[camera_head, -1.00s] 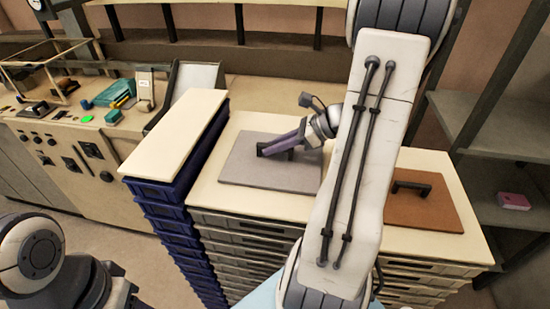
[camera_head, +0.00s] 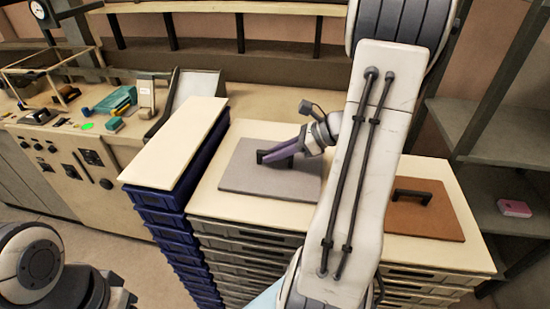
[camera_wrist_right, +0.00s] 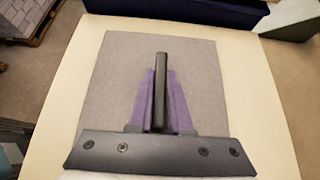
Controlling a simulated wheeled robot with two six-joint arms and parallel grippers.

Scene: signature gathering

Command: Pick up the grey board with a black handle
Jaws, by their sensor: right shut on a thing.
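The grey board (camera_head: 245,180) with its black handle (camera_head: 267,156) lies flat on a cream-topped stack of trays. In the right wrist view the board (camera_wrist_right: 115,75) fills the middle, and its handle (camera_wrist_right: 161,75) runs between the two purple fingers. My right gripper (camera_head: 268,155) is shut on the black handle; in the right wrist view its fingers (camera_wrist_right: 160,90) press on both sides of it. My left arm shows at the lower left; its gripper fingers are not visible.
A brown board (camera_head: 430,217) with a black handle lies to the right on the cream top. A blue crate stack (camera_head: 165,195) with a cream lid stands to the left. A control console (camera_head: 70,160) is further left. A shelf (camera_head: 490,185) with a pink box (camera_head: 514,208) stands right.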

